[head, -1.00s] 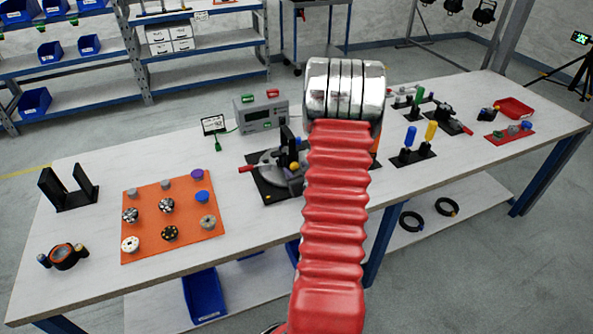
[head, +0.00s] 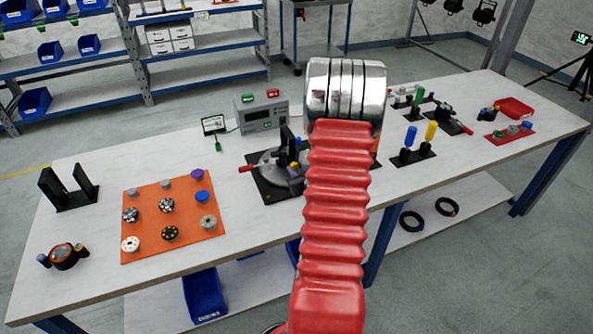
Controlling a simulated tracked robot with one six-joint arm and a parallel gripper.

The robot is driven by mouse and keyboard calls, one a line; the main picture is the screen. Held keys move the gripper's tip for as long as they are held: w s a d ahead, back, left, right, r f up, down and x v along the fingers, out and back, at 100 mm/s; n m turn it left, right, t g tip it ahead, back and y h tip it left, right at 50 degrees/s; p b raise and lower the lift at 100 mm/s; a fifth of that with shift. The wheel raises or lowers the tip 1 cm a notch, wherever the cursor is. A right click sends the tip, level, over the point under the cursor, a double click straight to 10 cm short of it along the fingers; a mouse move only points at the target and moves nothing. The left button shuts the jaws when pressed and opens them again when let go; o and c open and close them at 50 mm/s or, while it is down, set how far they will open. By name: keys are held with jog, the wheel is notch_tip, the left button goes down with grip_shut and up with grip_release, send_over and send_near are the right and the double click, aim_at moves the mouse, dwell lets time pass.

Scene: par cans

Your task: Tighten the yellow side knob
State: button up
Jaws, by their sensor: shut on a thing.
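The yellow side knob (head: 294,165) is a small yellow spot on a fixture at the middle of the bench, just left of my red arm. The fixture has a black base plate (head: 268,194), a grey round part and a red-tipped handle (head: 249,168) reaching left. My arm comes up from the bottom of the head view and covers the fixture's right side. My gripper is hidden behind the arm, so its fingers and any contact with the knob do not show.
An orange mat (head: 150,240) with several round parts lies to the left. A grey box (head: 262,114) with red and green buttons stands behind the fixture. Blue and yellow-handled tools (head: 430,132) stand to the right. A red tray (head: 516,107) is at the far right.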

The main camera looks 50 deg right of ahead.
jog(key=shift+s+d+m+t+y, duration=0.1)
jog(key=shift+m+t+y, duration=0.45)
jog(key=shift+m, duration=0.45)
jog(key=shift+d+m+t+y, duration=0.1)
jog(key=shift+m+t+y, duration=0.25)
jog(key=shift+m+y, duration=0.55)
jog(key=o, duration=1.1)
jog(key=shift+f, duration=0.1)
jog(key=shift+h, duration=0.35)
